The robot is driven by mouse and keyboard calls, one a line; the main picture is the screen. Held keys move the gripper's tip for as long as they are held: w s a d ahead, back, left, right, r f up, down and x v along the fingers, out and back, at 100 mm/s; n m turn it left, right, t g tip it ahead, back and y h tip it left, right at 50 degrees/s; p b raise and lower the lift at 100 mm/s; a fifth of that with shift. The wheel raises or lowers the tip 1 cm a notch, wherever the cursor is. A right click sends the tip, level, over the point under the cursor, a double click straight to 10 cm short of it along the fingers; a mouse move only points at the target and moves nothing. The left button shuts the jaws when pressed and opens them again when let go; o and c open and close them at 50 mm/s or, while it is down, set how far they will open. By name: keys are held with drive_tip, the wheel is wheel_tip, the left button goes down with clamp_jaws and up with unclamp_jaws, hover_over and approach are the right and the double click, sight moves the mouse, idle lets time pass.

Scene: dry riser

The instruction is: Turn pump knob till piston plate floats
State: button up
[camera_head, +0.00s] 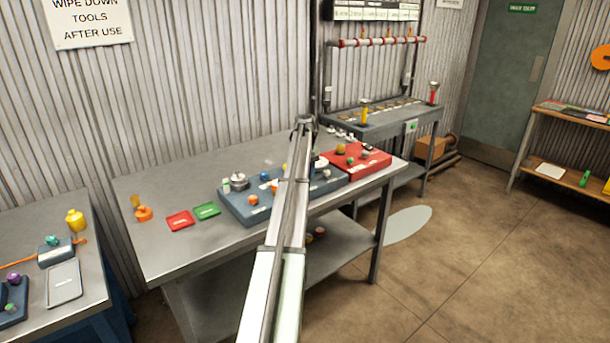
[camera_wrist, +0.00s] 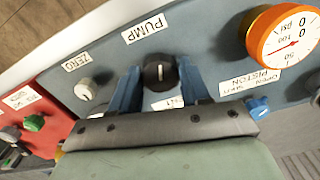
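The black pump knob (camera_wrist: 160,73) sits on a blue-grey panel (camera_wrist: 210,45) below a PUMP label (camera_wrist: 144,28) in the wrist view. My gripper (camera_wrist: 159,82) has one blue finger on each side of the knob, with a visible gap to it on both sides. In the head view my arm hides the gripper and knob. An orange-rimmed psi gauge (camera_wrist: 285,38) and a label reading PISTON (camera_wrist: 250,80) are to the right of the knob. A silver round piece (camera_head: 238,181) stands on the blue bench unit (camera_head: 240,210); I cannot tell if it is the piston plate.
A white knob (camera_wrist: 87,89) by a ZERO label is left of the pump knob. A blue valve handle (camera_wrist: 258,107) is close to my right finger. A red unit (camera_head: 368,167) adjoins the blue one. Red (camera_head: 180,221) and green (camera_head: 207,210) trays lie on the bench's left.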

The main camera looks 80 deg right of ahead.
drive_tip(key=o, duration=0.4)
drive_tip(key=shift+r, duration=0.1)
wheel_tip(320, 180, up, 14)
idle(0.6)
drive_tip(key=shift+w+f, duration=0.1)
drive_tip(key=shift+f, duration=0.1)
